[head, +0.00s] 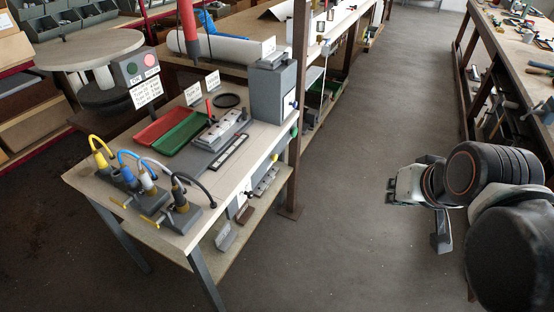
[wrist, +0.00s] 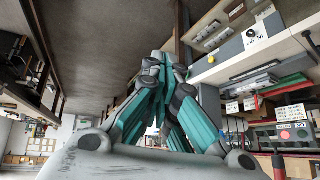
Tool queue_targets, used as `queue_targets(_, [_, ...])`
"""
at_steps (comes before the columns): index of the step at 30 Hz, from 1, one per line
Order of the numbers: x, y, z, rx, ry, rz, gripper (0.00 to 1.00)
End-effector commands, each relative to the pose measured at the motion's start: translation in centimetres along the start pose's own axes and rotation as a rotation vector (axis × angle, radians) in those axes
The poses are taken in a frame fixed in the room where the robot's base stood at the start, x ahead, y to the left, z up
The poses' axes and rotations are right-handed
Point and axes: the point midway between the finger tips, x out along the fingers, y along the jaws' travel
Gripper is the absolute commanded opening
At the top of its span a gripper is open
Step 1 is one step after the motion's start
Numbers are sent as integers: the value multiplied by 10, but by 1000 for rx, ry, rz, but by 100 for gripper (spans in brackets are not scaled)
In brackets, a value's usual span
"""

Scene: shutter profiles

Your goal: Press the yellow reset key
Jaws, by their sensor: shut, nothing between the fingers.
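A small yellow part (head: 274,158), which looks like the reset key, sits on the front edge of the workbench (head: 262,136), below the grey box (head: 273,90). A green part (head: 294,132) is beside it. In the head view my arm's end hangs over the aisle, right of the bench and well apart from the key.
The bench holds a red tray (head: 160,127), a green tray (head: 184,133), cabled connectors (head: 152,195) and a post with red and green buttons (head: 136,68). A brown upright (head: 298,100) stands by the grey box. The aisle floor (head: 355,170) is clear. Another bench is at right.

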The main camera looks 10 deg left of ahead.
Motion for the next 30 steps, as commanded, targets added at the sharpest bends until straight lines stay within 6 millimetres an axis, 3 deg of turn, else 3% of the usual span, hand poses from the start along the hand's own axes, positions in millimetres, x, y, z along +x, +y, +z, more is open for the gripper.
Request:
queue_targets(6, [43,-25,-57,121,16,-77,0])
queue_targets(15, [121,-57,-116,288,26,-182,0])
queue_targets(24, [217,-86,-151,458,23,-285,0])
queue_targets(30, [287,-104,-158,573,14,-354,0])
